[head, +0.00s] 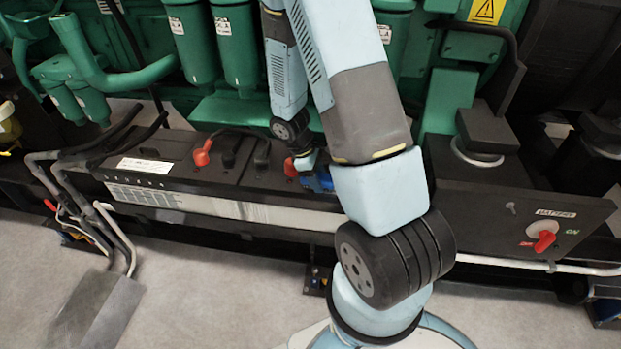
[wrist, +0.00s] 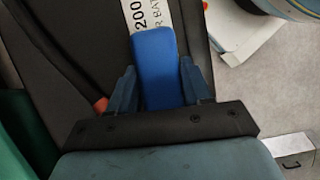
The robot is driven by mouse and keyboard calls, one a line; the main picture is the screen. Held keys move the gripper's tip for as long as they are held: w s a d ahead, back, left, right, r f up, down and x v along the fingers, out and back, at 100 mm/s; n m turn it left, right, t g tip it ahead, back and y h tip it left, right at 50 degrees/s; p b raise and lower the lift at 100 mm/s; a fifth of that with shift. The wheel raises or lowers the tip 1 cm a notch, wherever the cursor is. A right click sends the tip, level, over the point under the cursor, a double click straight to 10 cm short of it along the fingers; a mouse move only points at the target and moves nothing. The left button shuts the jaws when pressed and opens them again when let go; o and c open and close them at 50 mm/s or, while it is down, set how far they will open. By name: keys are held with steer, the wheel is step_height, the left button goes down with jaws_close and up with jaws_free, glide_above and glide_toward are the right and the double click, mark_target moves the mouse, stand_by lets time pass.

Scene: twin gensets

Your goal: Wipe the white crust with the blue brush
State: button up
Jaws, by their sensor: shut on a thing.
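In the wrist view my gripper (wrist: 158,80) is shut on the blue brush (wrist: 157,62), with one finger on each side of it. The brush points away over a dark battery top, towards a white printed label. In the head view the brush shows as a small blue patch (head: 318,182) over the front edge of the batteries (head: 262,172), largely behind my arm. I cannot make out the white crust in either view. Whether the brush touches the battery is not clear.
Red terminal caps (head: 201,155) and black caps (head: 262,155) stand up from the batteries, with cables nearby. Green engine parts (head: 235,45) rise close behind. A red-handled switch (head: 543,240) is at right. Grey floor (head: 200,280) lies open in front.

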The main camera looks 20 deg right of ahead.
mark_target(296, 184)
steer(key=shift+w+a+r, duration=0.1)
steer(key=shift+w+a, duration=0.4)
steer(key=shift+a, duration=0.25)
steer(key=shift+w+a+r, duration=0.1)
steer(key=shift+w+a, duration=0.4)
steer(key=shift+a, duration=0.2)
steer(key=shift+w+a+f, duration=0.1)
steer(key=shift+w+a, duration=0.4)
steer(key=shift+a, duration=0.25)
steer(key=shift+w+a+f, duration=0.1)
steer(key=shift+w+a, duration=0.35)
steer(key=shift+a, duration=0.25)
steer(key=shift+r, duration=3.05)
step_height(296, 184, up, 3)
steer(key=shift+f, duration=0.1)
